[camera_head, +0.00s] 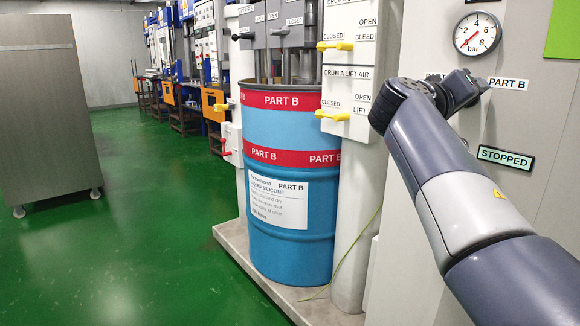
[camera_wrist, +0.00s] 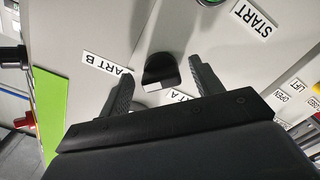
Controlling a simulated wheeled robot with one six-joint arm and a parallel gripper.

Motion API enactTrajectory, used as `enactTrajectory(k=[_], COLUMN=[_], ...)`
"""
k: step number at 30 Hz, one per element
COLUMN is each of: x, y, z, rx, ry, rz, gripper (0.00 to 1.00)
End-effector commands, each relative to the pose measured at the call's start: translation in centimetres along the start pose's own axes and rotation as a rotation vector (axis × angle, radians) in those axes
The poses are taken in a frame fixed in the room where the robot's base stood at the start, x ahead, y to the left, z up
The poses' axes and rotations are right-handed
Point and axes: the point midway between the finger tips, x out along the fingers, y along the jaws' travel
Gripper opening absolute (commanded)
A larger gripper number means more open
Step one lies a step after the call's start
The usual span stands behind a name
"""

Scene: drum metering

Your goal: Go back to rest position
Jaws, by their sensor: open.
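My gripper (camera_wrist: 160,68) shows in the wrist view with its two dark fingers spread apart. A black selector knob (camera_wrist: 162,65) with a white mark stands on the grey panel between the fingers, and I see no finger closed on it. The knob is hidden there.
A pressure gauge (camera_head: 477,34) and a STOPPED sign (camera_head: 505,158) are on the panel. A blue drum (camera_head: 290,220) stands left of my arm. A grey cabinet (camera_head: 45,110) stands far left, with open green floor (camera_head: 150,230) between.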

Motion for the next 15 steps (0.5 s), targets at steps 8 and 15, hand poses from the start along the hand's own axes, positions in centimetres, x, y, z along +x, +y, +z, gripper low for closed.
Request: enactTrajectory(k=[8,15], x=[-1.2,-5.0], y=[0.0,0.0], z=[-0.1,-0.2], rx=[0.017,0.016], ry=[0.002,0.003], rz=[-0.003,-0.004], gripper=[0.62,0.62])
